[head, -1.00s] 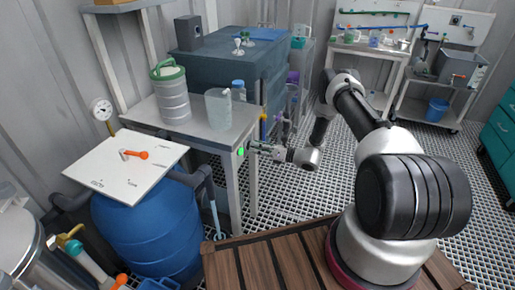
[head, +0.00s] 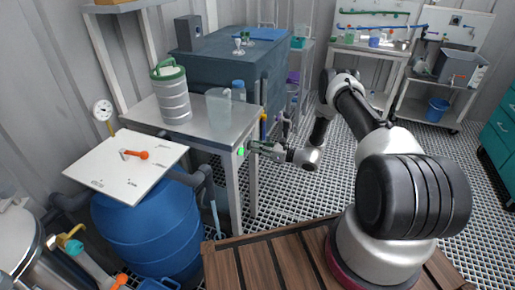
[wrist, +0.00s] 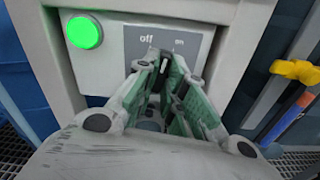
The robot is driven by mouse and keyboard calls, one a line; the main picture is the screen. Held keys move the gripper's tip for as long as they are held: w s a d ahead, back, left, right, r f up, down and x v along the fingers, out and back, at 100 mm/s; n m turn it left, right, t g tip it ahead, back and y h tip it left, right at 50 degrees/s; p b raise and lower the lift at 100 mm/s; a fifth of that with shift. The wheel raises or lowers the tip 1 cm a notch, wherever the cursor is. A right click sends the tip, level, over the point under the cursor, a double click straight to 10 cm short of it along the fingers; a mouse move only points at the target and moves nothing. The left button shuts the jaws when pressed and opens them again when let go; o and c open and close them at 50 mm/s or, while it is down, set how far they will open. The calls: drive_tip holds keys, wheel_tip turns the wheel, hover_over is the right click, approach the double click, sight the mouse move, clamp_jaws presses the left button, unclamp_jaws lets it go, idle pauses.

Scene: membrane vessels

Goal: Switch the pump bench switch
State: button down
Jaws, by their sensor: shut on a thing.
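The pump bench switch (wrist: 164,67) is on a grey plate (wrist: 137,40) marked "off" on the left and "on" on the right, in the wrist view. My gripper (wrist: 165,58) is shut on the switch, with its green-padded fingertips on either side of the small lever. The fingers hide most of the lever, and its exact position is hard to tell. A round green light (wrist: 84,31) glows left of the plate. In the head view, my gripper (head: 254,147) is at the right front corner of the bench (head: 205,133), beside the lit green light (head: 240,152).
A green-lidded canister (head: 172,98) and a clear jug (head: 218,108) stand on the bench. A blue barrel (head: 148,235) with a white board (head: 115,170) on top stands at the left. A yellow valve handle (wrist: 297,72) is right of the switch. Grated floor lies open behind my arm.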

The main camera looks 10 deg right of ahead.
drive_tip(key=shift+n, duration=4.1)
drive_tip(key=c, duration=1.5)
unclamp_jaws()
drive_tip(key=v, duration=1.2)
drive_tip(key=shift+f, duration=0.1)
